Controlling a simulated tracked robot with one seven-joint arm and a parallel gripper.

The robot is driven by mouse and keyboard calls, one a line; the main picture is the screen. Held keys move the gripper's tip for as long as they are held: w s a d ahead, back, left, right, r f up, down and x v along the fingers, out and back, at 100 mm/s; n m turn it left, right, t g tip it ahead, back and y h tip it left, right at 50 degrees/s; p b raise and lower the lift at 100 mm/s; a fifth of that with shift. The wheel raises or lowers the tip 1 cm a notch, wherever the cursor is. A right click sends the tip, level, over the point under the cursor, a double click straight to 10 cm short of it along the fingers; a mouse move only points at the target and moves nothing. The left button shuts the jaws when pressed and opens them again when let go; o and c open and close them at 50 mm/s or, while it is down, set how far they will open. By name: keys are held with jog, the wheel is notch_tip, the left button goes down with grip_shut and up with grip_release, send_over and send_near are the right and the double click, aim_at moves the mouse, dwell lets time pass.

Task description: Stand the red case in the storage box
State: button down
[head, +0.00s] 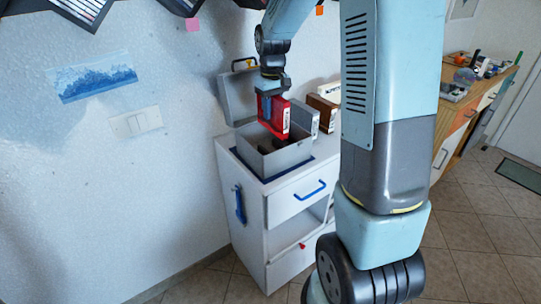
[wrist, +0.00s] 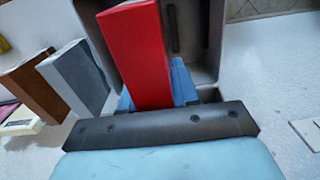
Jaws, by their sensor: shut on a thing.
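The red case (head: 275,115) is held upright in my gripper (head: 267,106), above the storage box (head: 276,164). The storage box is a grey open box with its lid raised at the back, standing on a white cabinet. In the head view the lower edge of the case is at about the height of the box rim; I cannot tell whether it is inside. In the wrist view the red case (wrist: 138,55) sits between the blue fingers of my gripper (wrist: 155,88), with the grey box interior (wrist: 196,45) behind it. Dark items lie in the box.
A grey case (head: 304,117) and a brown case (head: 322,112) stand upright on the cabinet (head: 292,205), right of the box. The wall is close on the left. A wooden workbench (head: 470,95) with clutter stands at the right.

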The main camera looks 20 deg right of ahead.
jog(key=shift+s+d+f, duration=0.1)
jog(key=shift+f, duration=0.1)
send_near(274, 145)
jog(key=shift+s+a+f, duration=0.25)
jog(key=shift+s+f, duration=0.3)
jog(key=shift+s, duration=0.05)
jog(key=shift+s+a+f, duration=0.25)
jog(key=shift+s+f, duration=0.35)
jog(key=shift+s+a+f, duration=0.25)
jog(key=shift+s+f, duration=0.3)
jog(key=shift+s, duration=0.05)
jog(key=shift+f, duration=0.1)
jog(key=c, duration=0.8)
grip_release()
jog(key=shift+c, duration=0.2)
